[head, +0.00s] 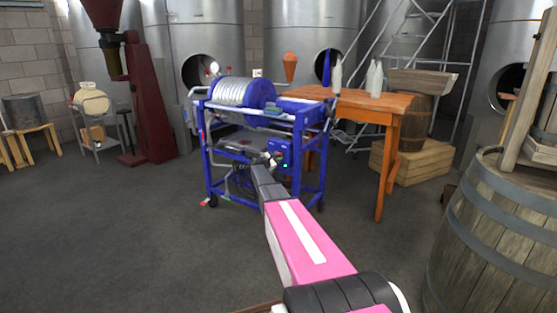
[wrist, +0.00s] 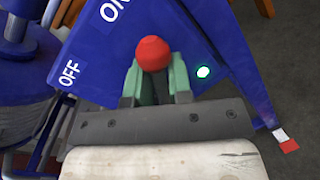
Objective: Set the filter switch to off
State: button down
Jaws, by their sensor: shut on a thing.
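The filter machine is a blue wheeled frame (head: 310,180) in the middle of the head view, with a blue switch box (head: 282,150) on its front. In the wrist view the box face (wrist: 175,30) carries the white words "ON" at the top and "OFF" at the left. A green-white lamp (wrist: 203,72) glows right of the switch. My gripper (wrist: 155,82) has green fingers shut on the switch's red knob (wrist: 153,53). The knob's lever is mostly hidden between the fingers. In the head view my gripper (head: 270,160) reaches the box, its fingertips too small to make out.
A wooden table (head: 365,107) with pale bottles stands right of the machine. A large barrel (head: 490,230) stands at the right, near my arm. Steel tanks line the back wall. The grey floor (head: 120,230) at left is clear.

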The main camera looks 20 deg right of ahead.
aim_at(273, 151)
jog(key=shift+s+r, duration=0.1)
jog(key=shift+r, duration=0.15)
jog(key=n, duration=0.2)
jog(key=w+n, duration=0.1)
jog(key=n, duration=0.1)
jog(key=shift+w+a+r+t+h, duration=0.1)
jog(key=shift+a+r+t+h, duration=0.2)
jog(key=shift+a+r+h, duration=0.1)
jog(key=n, duration=0.2)
jog(key=w+a+n+t, duration=0.1)
jog(key=n, duration=0.1)
jog(key=shift+w, duration=0.15)
jog(key=shift+w+a+f+n+t, duration=0.1)
jog(key=shift+w+a+n+t, duration=0.3)
jog(key=shift+n, duration=0.85)
jog(key=shift+w+a+f+n+t, duration=0.2)
jog(key=shift+w+n+t, duration=0.25)
jog(key=shift+n, duration=0.85)
jog(key=shift+w+a+f+n+t, duration=0.1)
jog(key=shift+w+a+n+t, duration=0.3)
jog(key=shift+n, duration=0.85)
jog(key=c, duration=1.2)
grip_release()
jog(key=shift+o, duration=0.2)
jog(key=shift+s+f, duration=0.1)
